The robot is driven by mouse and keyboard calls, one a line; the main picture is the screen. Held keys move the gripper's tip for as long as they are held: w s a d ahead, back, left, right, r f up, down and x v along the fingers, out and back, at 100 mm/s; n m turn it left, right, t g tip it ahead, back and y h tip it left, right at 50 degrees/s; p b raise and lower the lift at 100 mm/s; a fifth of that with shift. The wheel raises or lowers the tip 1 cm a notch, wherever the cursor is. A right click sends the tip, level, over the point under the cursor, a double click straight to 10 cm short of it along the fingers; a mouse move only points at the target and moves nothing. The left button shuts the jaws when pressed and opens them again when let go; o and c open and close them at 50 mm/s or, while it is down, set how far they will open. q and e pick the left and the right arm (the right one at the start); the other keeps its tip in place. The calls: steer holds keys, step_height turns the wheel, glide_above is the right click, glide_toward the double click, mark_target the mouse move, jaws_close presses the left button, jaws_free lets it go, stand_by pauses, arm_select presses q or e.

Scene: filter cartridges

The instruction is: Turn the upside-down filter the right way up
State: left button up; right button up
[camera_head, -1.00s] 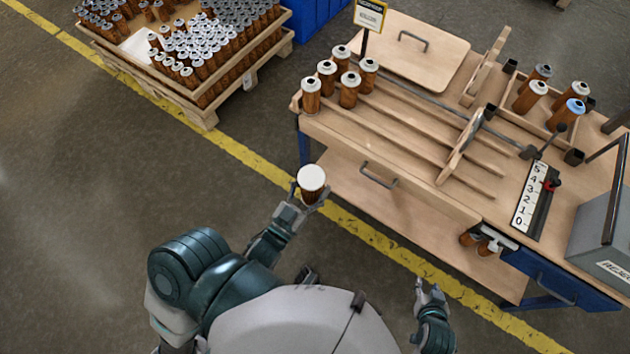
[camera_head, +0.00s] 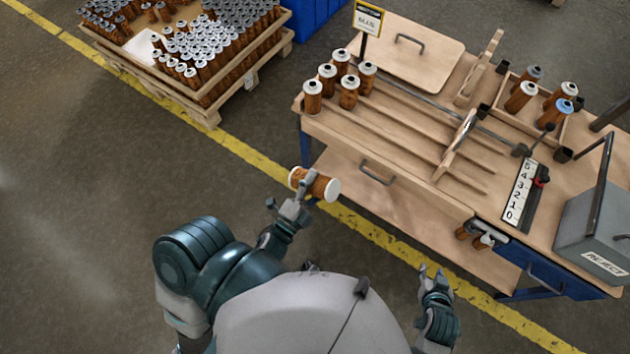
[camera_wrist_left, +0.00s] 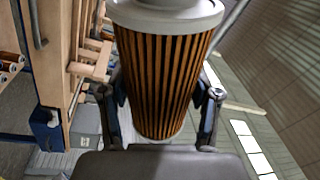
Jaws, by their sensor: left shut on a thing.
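The filter (camera_head: 316,184) is a brown pleated cartridge with pale end caps. My left gripper (camera_head: 306,188) is shut on its pleated body and holds it in the air in front of the bench. In the head view the filter lies on its side, with a plain white cap facing right. The left wrist view also shows the filter (camera_wrist_left: 165,80) between the two fingers, with a wide pale cap at the top of the picture. My right gripper (camera_head: 432,278) is empty near the bench's front right, its fingers apart.
The wooden bench (camera_head: 345,128) has sloping lanes with several upright filters at their left end. More filters stand in a wooden tray (camera_head: 560,128) at the right. A grey reject bin (camera_head: 590,235) stands at the bench's right end. A pallet crate (camera_head: 190,98) of filters is at the upper left.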

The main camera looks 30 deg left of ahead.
arm_select(q)
steer(key=m, duration=0.3)
steer(key=shift+f+m, duration=0.1)
steer(key=shift+m, duration=0.2)
steer(key=m, duration=0.3)
steer(key=shift+m+b, duration=0.3)
steer(key=m+b, duration=0.1)
steer(key=m, duration=0.4)
steer(key=shift+f+b, duration=0.15)
steer(key=shift+b, duration=0.2)
steer(key=shift+m, duration=0.6)
steer(key=shift+r+m, duration=0.2)
steer(key=shift+m, duration=0.1)
